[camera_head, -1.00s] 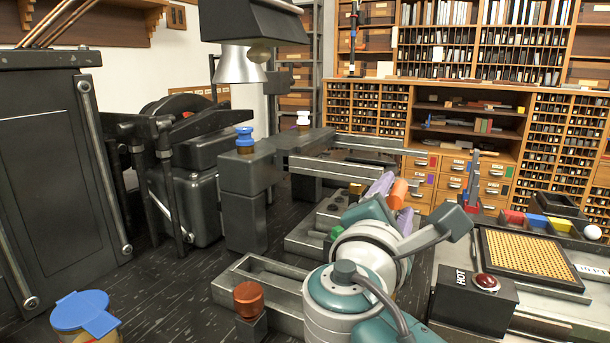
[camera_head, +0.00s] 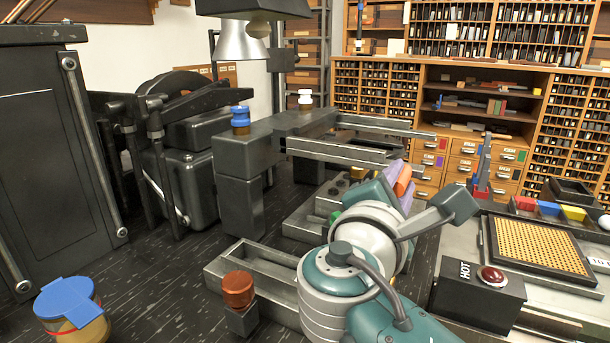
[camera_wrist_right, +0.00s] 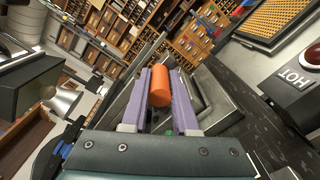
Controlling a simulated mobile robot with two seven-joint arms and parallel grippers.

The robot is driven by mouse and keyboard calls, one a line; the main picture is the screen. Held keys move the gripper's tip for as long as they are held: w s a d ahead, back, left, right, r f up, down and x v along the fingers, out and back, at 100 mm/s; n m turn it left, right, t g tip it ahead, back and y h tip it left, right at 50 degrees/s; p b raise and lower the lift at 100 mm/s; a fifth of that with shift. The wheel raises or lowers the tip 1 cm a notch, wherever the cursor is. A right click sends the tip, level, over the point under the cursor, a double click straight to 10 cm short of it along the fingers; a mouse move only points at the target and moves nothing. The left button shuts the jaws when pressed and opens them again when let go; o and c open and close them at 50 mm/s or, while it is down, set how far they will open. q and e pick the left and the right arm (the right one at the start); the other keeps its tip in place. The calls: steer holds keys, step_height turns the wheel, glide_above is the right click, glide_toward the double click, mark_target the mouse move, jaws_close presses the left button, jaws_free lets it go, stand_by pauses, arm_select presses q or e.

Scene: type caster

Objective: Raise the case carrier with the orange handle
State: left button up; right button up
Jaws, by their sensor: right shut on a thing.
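The orange handle (camera_head: 402,180) is a short cylinder right of the picture's middle in the head view. My right gripper (camera_head: 399,184) has pale purple fingers, one on each side of the handle, and is shut on it. In the right wrist view the handle (camera_wrist_right: 160,87) stands between the two purple fingers (camera_wrist_right: 167,92). The carrier body under the handle is mostly hidden by my right arm and gripper, so I cannot tell whether it is off its support. My left gripper is not in view.
Grey metal rails (camera_head: 350,150) stretch close behind my right gripper, with a blue knob (camera_head: 240,120) and a white knob (camera_head: 305,99) by them. A copper-coloured knob (camera_head: 238,289) stands left of my arm. A HOT box (camera_head: 478,294) with a red button stands at the right.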

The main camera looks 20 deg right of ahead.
jaws_close()
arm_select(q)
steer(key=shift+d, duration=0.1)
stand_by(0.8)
